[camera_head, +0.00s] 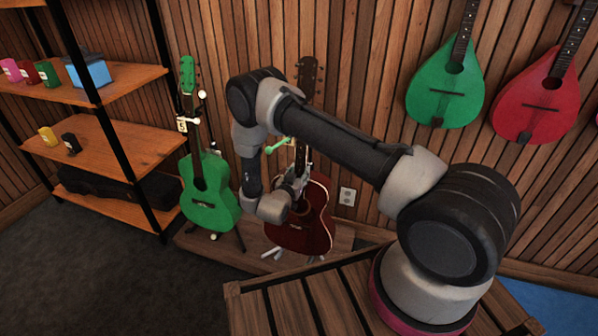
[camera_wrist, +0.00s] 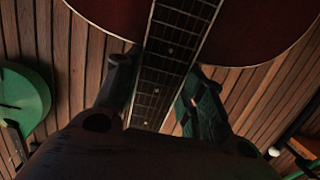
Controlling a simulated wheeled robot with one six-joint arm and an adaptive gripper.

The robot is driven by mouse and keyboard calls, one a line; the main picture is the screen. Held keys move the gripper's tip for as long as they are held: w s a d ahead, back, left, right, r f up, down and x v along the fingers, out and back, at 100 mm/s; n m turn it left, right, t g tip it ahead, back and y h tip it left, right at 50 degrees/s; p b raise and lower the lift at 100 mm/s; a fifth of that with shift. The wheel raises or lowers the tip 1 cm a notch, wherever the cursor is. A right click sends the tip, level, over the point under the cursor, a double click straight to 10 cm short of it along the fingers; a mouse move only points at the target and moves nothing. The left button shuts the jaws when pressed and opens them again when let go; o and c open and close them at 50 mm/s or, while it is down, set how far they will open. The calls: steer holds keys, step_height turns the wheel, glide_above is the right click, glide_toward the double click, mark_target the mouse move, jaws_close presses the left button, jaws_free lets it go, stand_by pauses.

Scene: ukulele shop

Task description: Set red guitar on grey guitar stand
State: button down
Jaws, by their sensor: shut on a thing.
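The red guitar (camera_head: 316,216) is upright, slightly tilted, in front of the wood wall at the centre of the head view. My gripper (camera_head: 294,182) is shut on its neck, just above the body. In the wrist view the fretted neck (camera_wrist: 166,62) runs between the two fingers of my gripper (camera_wrist: 160,78), with the red body (camera_wrist: 240,30) at the top. Light grey feet of a stand (camera_head: 273,252) show below the guitar body. The rest of that stand is mostly hidden behind the guitar and arm. I cannot tell whether the guitar rests on it.
A green guitar (camera_head: 209,194) stands on its own stand close to the left. A low wooden platform (camera_head: 230,252) lies beneath both. Shelves (camera_head: 110,145) are at the left. Green (camera_head: 446,92) and red (camera_head: 537,104) mandolin-like instruments hang on the wall at the right.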

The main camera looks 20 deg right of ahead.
steer(key=shift+w+f, duration=0.15)
steer(key=shift+f, duration=1.2)
steer(key=c, duration=0.8)
jaws_free()
steer(key=shift+f, duration=0.1)
steer(key=shift+f, duration=0.1)
